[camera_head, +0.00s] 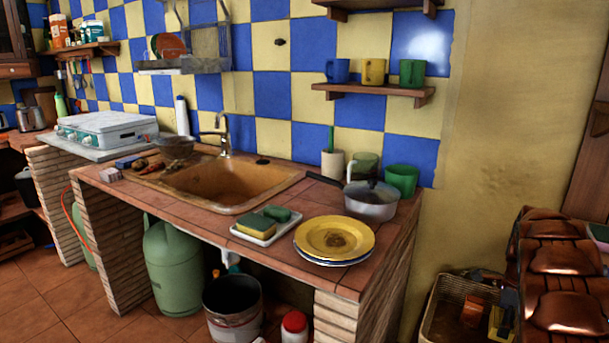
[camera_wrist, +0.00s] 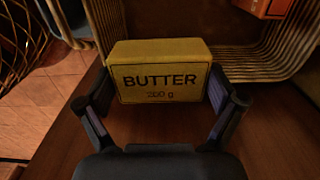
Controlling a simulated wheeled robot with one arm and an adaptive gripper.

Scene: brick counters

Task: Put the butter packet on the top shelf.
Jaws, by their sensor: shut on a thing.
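The butter packet (camera_wrist: 160,78) is a yellow block marked "BUTTER 200 g" in the wrist view. My gripper (camera_wrist: 158,92) has one dark finger at each end of the packet and is shut on it. The packet is upright, on or just above a brown wooden surface (camera_wrist: 165,135); I cannot tell which. There, a wooden wall shelf (camera_head: 372,91) holds blue, yellow and green mugs. A higher wooden shelf (camera_head: 376,5) is cut off by the top edge.
In the head view, the tiled counter carries a sink (camera_head: 228,184), a pan (camera_head: 371,202) and stacked plates (camera_head: 335,238).

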